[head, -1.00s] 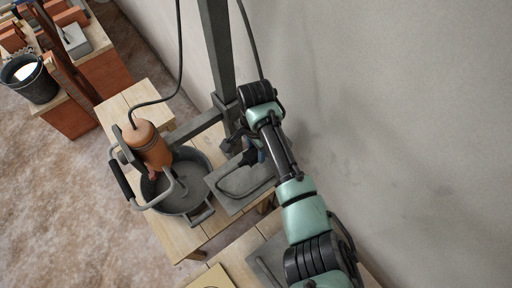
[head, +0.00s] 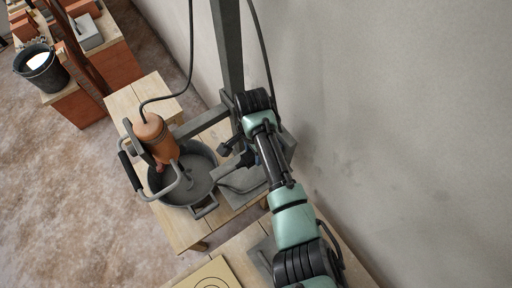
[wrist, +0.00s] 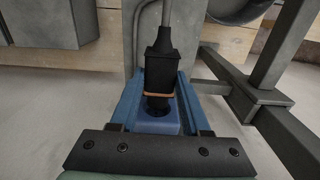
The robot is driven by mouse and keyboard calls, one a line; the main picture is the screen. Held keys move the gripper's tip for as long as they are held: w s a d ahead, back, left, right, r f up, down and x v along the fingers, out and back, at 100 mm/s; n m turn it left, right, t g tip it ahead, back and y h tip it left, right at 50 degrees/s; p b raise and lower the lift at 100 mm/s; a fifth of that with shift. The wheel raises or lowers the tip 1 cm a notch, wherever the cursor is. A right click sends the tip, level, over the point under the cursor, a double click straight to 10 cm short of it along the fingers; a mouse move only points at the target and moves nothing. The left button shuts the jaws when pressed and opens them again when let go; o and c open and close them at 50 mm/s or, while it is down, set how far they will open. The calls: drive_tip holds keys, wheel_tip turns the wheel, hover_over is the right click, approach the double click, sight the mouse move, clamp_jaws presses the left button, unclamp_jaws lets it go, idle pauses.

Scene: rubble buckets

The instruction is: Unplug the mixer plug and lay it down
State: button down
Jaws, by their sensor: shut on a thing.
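The mixer (head: 156,138), an orange-brown body with grey handles, stands in a round grey tub (head: 203,165) in the head view. A black plug (wrist: 160,58) with an orange band and a cable at its far end shows in the wrist view. My gripper (wrist: 158,92) has its blue fingers on either side of the plug and is shut on it. The plug's near end is over a dark round opening in a blue block (wrist: 162,124); I cannot tell whether it is inside. In the head view my gripper (head: 251,160) is beside the tub, and the plug is hard to make out.
A grey post (head: 228,45) stands by the wall, with cables hanging near it. A grey tray (head: 243,183) lies below my gripper on the wooden bench (head: 184,232). A black bucket (head: 42,72) stands at the far left.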

drive_tip(key=shift+s+a, duration=0.15)
drive_tip(key=shift+a, duration=0.1)
drive_tip(key=shift+s+a+p, duration=0.55)
drive_tip(key=shift+a+p, duration=0.2)
drive_tip(key=shift+p, duration=0.05)
